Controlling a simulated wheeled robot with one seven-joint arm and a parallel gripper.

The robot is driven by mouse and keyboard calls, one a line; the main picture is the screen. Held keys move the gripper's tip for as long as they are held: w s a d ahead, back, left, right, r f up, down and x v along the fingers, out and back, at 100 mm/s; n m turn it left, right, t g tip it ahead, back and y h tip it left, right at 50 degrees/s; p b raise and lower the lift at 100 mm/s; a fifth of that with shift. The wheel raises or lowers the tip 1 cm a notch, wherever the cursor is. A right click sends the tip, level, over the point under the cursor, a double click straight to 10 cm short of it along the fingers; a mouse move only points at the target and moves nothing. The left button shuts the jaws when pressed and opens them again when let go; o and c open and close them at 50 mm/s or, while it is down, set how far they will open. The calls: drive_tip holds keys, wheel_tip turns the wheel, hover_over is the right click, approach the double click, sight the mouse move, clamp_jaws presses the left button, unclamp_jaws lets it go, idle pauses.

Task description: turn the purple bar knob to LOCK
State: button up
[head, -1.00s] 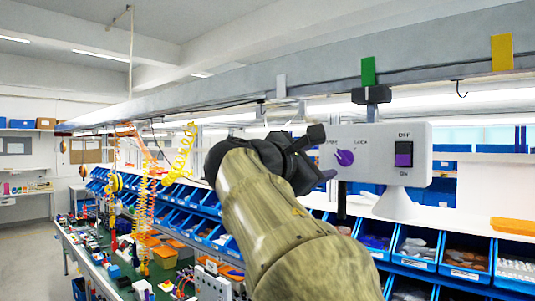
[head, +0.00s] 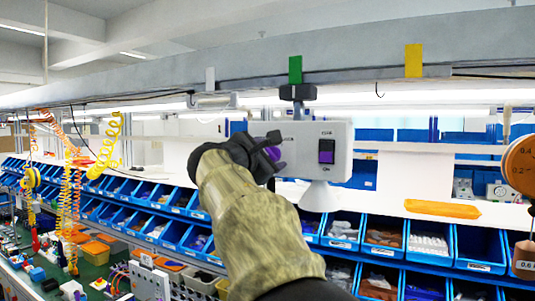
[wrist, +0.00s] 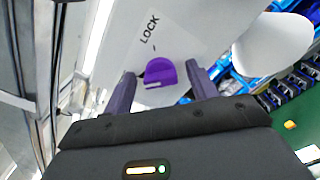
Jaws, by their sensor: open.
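The purple bar knob (wrist: 160,72) is on the pale panel of a box (head: 338,143). In the wrist view the word LOCK is printed beyond the knob, with a small tick mark between them. A white line shows on the knob's near side, away from LOCK. My gripper (head: 276,152) is open at the panel's left part, one finger on each side of the knob in the wrist view. Gaps show between the fingers and the knob there. In the head view the knob is partly hidden by my gripper, and its labels cannot be read.
A rocker switch (head: 327,151) sits right of the knob on the same panel. A white cone-shaped part (head: 319,196) hangs under the box. An overhead rail (head: 350,60) runs above it. Rows of blue bins (head: 375,245) stand below and behind.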

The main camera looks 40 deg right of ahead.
drive_tip(key=c, duration=1)
drive_tip(key=shift+b, duration=0.35)
drive_tip(key=shift+f+m+b, duration=0.2)
drive_tip(key=shift+m+b, duration=2.6)
drive_tip(key=shift+m, duration=1.7)
drive_tip(key=shift+f+m+b, duration=0.15)
drive_tip(key=shift+m+b, duration=2.6)
drive_tip(key=shift+m, duration=1.75)
drive_tip(key=o, duration=1)
drive_tip(key=shift+r, duration=0.1)
